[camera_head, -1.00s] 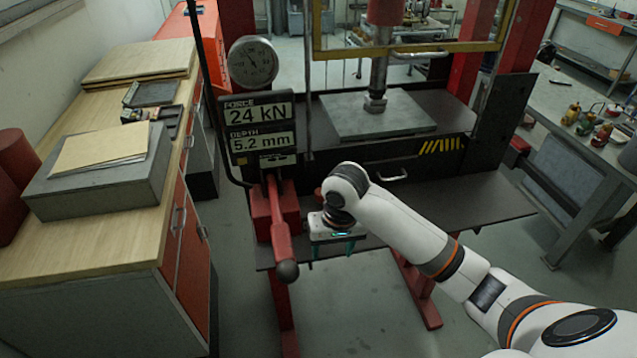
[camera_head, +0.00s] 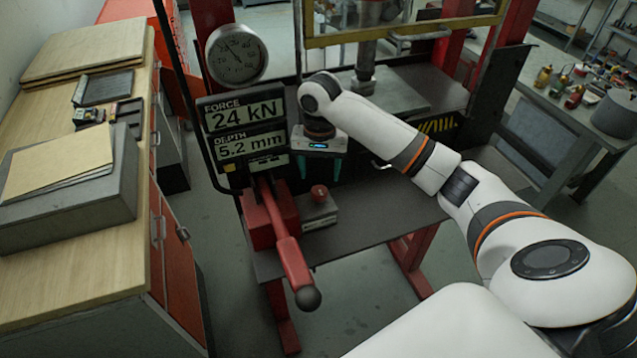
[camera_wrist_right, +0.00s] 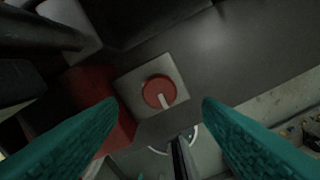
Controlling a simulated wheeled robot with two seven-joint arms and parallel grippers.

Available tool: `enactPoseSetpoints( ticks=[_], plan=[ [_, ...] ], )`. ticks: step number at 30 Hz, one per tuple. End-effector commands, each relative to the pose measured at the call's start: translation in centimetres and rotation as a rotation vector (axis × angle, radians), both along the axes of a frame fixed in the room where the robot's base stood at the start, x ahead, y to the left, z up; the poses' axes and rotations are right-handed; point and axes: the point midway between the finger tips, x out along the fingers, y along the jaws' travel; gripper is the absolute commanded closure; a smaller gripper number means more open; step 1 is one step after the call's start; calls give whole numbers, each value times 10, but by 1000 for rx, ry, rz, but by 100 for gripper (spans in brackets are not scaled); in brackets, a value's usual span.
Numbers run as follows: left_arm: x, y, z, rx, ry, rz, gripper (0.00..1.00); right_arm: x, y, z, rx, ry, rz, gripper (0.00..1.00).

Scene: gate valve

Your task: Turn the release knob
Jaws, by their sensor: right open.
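The release knob (camera_head: 319,192) is a small red knob on a grey block (camera_head: 321,214), beside the red pump body of the press. In the right wrist view the knob (camera_wrist_right: 159,92) is a round red disc with a white pointer mark, on a pale square plate (camera_wrist_right: 178,72). My right gripper (camera_head: 320,172) hangs above and a little behind the knob, apart from it. Its teal fingers are spread wide in the right wrist view (camera_wrist_right: 160,108), with nothing between them. My left gripper is not in view.
A red lever with a black ball end (camera_head: 307,297) juts forward left of the knob. A display panel (camera_head: 242,125) reads 24 kN and 5.2 mm, below a round gauge (camera_head: 237,55). A wooden-topped cabinet (camera_head: 100,245) stands at left. The dark press shelf (camera_head: 385,220) is clear right of the knob.

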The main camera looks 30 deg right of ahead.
Motion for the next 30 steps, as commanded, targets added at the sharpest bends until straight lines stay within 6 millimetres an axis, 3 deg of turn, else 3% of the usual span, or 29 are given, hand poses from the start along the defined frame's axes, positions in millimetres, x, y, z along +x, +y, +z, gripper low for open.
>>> enactPoseSetpoints(
  ticks=[9, 22, 30],
  plan=[
    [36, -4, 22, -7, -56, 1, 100, 0, 1, -50, 1, 2, 1, 41],
    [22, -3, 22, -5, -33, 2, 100, 0, 0, -62, 0, -1, 2, 41],
    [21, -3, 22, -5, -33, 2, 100, 0, 0, -61, 0, -1, 2, 85]
  ],
)
